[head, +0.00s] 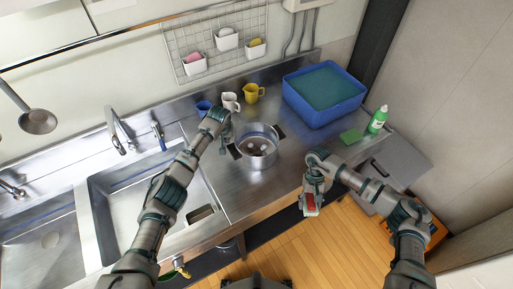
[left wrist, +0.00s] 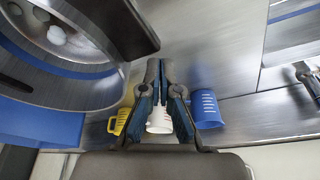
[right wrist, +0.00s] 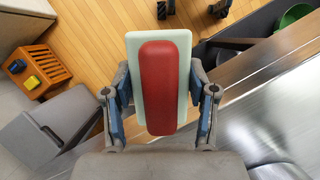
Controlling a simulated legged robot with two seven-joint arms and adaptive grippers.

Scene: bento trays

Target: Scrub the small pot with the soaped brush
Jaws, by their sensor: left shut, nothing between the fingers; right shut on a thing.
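The small pot (head: 258,163) is steel with two dark handles and stands on the counter. White blobs lie on its brownish inside. It also shows at the upper left of the left wrist view (left wrist: 75,77). My left gripper (head: 225,148) is shut and empty, just left of the pot and close to its left handle (left wrist: 128,25). In the left wrist view its fingertips (left wrist: 160,68) meet beside that handle. My right gripper (head: 311,207) is shut on the brush (right wrist: 160,85), a red block on a pale green plate. It holds the brush in front of the counter edge, above the floor.
A blue cup (head: 203,107), white cup (head: 230,102) and yellow cup (head: 252,93) stand behind the pot. A blue water-filled tub (head: 325,117), green sponge (head: 350,136) and green bottle (head: 377,120) are to the right. The sink (head: 140,205) is to the left.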

